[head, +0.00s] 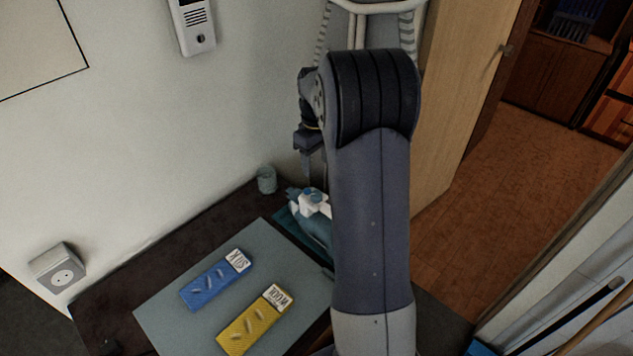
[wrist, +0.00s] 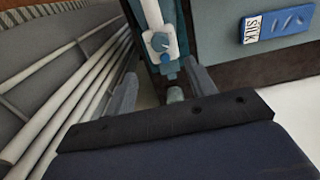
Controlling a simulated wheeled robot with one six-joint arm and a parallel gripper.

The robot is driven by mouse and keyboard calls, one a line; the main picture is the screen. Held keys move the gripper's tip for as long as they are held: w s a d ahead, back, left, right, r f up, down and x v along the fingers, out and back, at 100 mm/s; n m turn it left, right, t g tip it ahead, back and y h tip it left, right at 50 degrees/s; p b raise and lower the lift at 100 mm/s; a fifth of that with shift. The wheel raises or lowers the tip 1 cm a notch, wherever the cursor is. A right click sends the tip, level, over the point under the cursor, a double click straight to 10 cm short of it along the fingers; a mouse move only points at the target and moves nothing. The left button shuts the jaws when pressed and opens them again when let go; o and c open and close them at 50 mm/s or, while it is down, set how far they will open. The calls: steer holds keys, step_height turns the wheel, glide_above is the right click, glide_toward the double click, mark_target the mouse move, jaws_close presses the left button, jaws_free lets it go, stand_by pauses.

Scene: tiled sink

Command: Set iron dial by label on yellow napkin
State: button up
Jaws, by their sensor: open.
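The yellow napkin (head: 240,333) lies on the grey-blue mat, with a white label (head: 278,296) reading WOOL. A blue napkin (head: 205,288) beside it has a label reading SILK; it also shows in the wrist view (wrist: 284,24). The white and teal iron (head: 315,212) stands at the table's back right, partly hidden by my arm. Its blue dial (wrist: 160,42) faces the wrist camera; the dial's markings are too small to read. My gripper (wrist: 160,88) is open and empty, its fingers apart on either side below the dial. In the head view it hangs above the iron.
A small grey-green cup (head: 267,180) stands at the back near the wall. The mat (head: 165,318) covers much of the dark table (head: 110,292). A wall socket (head: 58,270) is at left. White rack bars (wrist: 70,100) run along the wrist view's left.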

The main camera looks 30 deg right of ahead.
mark_target(316, 194)
steer(key=shift+n, duration=0.5)
step_height(316, 194, down, 11)
steer(key=shift+r+p, duration=0.1)
steer(key=shift+p, duration=0.65)
steer(key=shift+c, duration=0.4)
steer(key=c, duration=0.9)
